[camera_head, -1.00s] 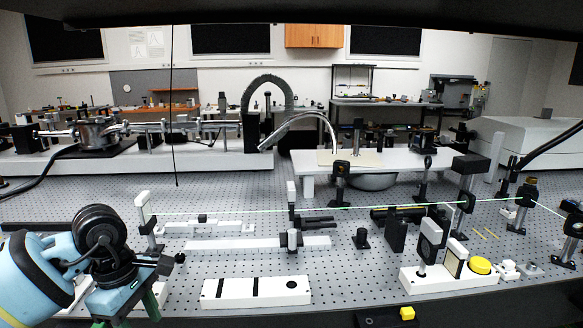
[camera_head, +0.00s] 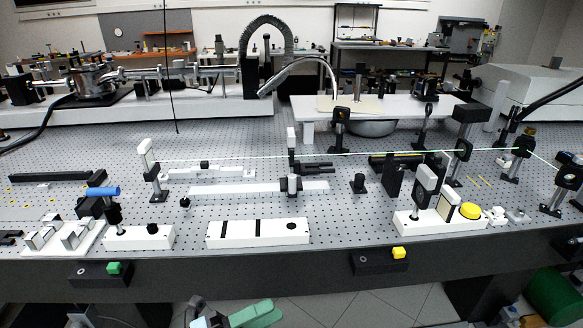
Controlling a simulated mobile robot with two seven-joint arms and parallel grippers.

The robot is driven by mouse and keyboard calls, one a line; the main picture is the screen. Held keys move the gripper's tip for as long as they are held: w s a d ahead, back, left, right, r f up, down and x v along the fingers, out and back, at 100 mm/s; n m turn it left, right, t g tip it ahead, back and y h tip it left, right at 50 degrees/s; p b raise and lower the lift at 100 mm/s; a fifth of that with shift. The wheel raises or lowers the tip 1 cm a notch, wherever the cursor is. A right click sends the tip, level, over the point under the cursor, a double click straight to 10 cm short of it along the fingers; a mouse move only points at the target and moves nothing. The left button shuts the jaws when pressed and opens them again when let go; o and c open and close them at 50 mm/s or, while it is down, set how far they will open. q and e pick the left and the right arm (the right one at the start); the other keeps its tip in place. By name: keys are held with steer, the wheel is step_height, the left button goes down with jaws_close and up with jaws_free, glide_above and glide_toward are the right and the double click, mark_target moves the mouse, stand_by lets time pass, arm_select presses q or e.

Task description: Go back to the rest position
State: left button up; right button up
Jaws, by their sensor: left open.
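My left gripper (camera_head: 232,316) is at the bottom edge of the head view, low in front of the optical table (camera_head: 330,232) and apart from it. Only part of it shows, with a green finger pad on its right side; the frame edge cuts off the rest. It is open, and I see nothing held in it. My right gripper is not in view.
The perforated table top holds a white block with dark slots (camera_head: 258,232), a blue-handled part (camera_head: 103,191) and a white base with a yellow knob (camera_head: 469,211). Posts and optics stand along a thin green beam. A green button box (camera_head: 114,268) and a yellow one (camera_head: 398,253) sit on the front edge.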

arm_select(q)
steer(key=s+a+f+n+t+y, duration=0.2)
steer(key=a+f+n+t+y, duration=0.4)
steer(key=n, duration=0.5)
steer(key=s+a+f+n+t+y, duration=0.2)
steer(key=a+f+n+y, duration=0.2)
steer(key=f+n+y, duration=0.6)
steer(key=s+a+f+n+g+y, duration=0.1)
steer(key=s+a+f+n+g, duration=0.1)
steer(key=s+f+n, duration=0.3)
steer(key=s+a+f+n+g+y+p, duration=0.1)
steer(key=s+a+f+n+g, duration=0.2)
steer(key=s, duration=0.9)
step_height(320, 180, down, 4)
steer(key=n+g, duration=0.1)
steer(key=n, duration=0.2)
steer(key=shift+s+a+r+g, duration=0.2)
steer(key=shift+s+g, duration=0.1)
steer(key=shift+s, duration=0.1)
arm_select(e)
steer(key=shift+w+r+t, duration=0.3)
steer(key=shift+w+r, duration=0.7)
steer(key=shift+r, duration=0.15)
